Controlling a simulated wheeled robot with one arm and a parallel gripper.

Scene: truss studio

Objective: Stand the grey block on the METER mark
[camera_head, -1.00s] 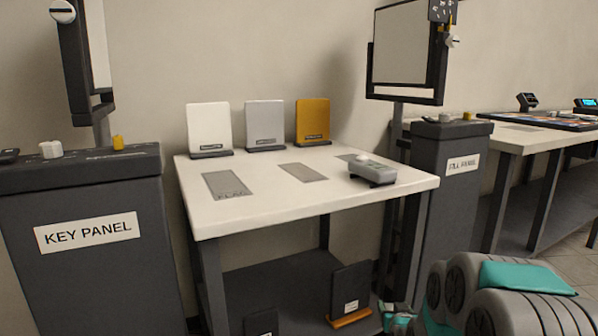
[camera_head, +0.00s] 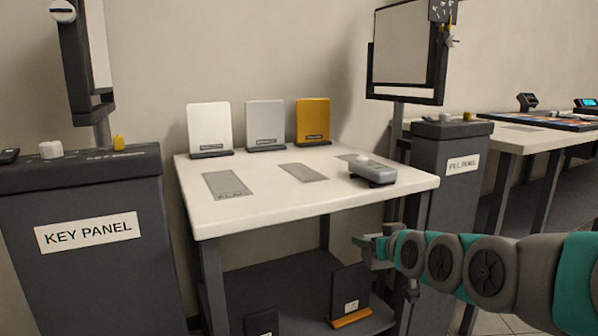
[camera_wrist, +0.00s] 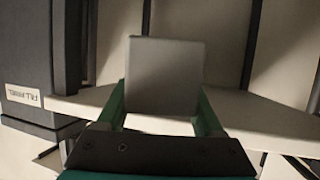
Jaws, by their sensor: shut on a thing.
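My gripper (camera_head: 366,246) is at the table's front right in the head view, lower in the picture than the white tabletop (camera_head: 260,206). In the wrist view its two green fingers are shut on the sides of a grey block (camera_wrist: 165,76), which shows a flat, squarish face. I cannot make out the block in the head view. Grey marks lie on the tabletop: one at the left (camera_head: 226,185) with blurred lettering and one in the middle (camera_head: 303,172). A third, at the right, is partly hidden. I cannot read which is METER.
A grey device (camera_head: 371,171) sits on the tabletop's right side. White (camera_head: 210,126), grey (camera_head: 265,123) and orange (camera_head: 313,119) cards stand along the back. The key panel (camera_head: 75,270) is left, the fill panel (camera_head: 450,190) right. The tabletop's front is clear.

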